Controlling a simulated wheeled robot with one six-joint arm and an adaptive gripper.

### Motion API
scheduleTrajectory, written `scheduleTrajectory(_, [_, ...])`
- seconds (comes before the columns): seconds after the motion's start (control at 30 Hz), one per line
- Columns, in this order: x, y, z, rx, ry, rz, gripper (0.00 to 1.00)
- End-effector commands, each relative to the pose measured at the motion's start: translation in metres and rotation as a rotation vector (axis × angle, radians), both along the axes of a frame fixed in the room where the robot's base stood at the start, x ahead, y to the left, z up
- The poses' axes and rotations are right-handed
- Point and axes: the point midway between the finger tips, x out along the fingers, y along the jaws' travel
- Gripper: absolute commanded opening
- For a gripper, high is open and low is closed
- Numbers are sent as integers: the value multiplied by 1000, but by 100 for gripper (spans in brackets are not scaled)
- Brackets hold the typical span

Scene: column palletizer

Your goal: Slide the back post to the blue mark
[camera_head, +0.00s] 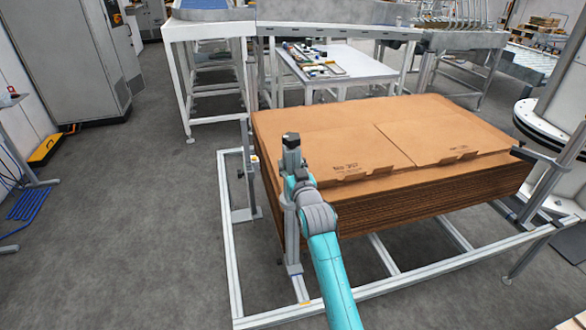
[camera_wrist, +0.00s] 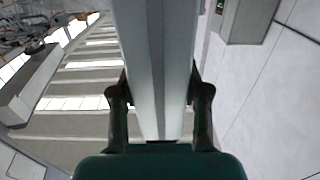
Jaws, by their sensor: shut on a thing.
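A grey aluminium post (camera_wrist: 157,45) stands between the two dark fingers of my gripper (camera_wrist: 160,92) in the wrist view. The fingers press on it from both sides. In the head view, an upright grey post (camera_head: 291,238) stands at the near left corner of the cardboard stack, where my teal arm reaches; my fingers are hidden there. Another upright post (camera_head: 250,188) stands farther back at the stack's left side. I cannot tell for sure which post is the back one. I cannot make out a blue mark in either view.
The brown cardboard stack (camera_head: 385,135) lies inside a low aluminium floor frame (camera_head: 232,255). A clamp post (camera_head: 535,185) stands at its right. A white table (camera_head: 350,68) with small parts stands behind.

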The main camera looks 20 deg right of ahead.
Motion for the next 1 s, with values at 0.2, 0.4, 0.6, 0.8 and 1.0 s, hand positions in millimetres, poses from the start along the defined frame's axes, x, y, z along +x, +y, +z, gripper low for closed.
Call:
scheduleTrajectory(0.2, [1,0,0,0,0,0,66])
scheduleTrajectory(0.4, [0,0,1,0,0,0,72])
scheduleTrajectory(0.6, [-2,0,1,0,-1,0,72])
scheduleTrajectory(0.8, [-26,0,0,0,0,0,72])
scheduleTrajectory(1.0, [-65,0,-1,0,1,0,72])
